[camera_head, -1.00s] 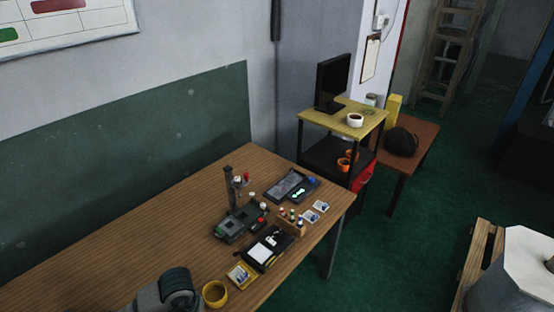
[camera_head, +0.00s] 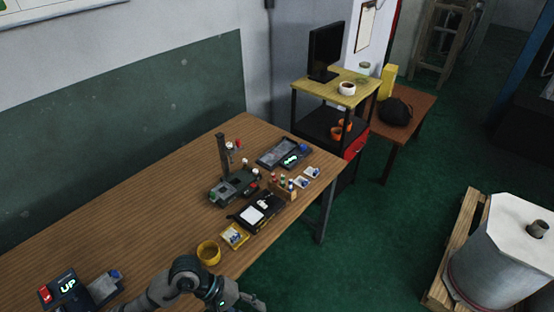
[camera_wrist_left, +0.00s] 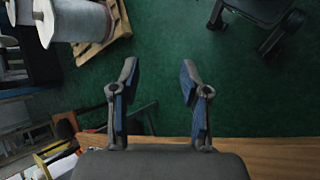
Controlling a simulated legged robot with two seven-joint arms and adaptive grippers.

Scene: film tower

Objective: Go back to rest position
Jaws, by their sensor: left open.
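My left arm comes in at the bottom of the head view. My left gripper (camera_head: 238,299) is at the bottom edge there, beside the table's front edge and partly cut off. In the left wrist view the gripper (camera_wrist_left: 159,80) has its two blue-padded fingers wide apart with nothing between them. Green floor shows behind the fingers. My right gripper is in neither view.
A wooden pallet (camera_head: 456,243) bears a large drum (camera_head: 500,262). Green floor (camera_head: 370,240) between is clear.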

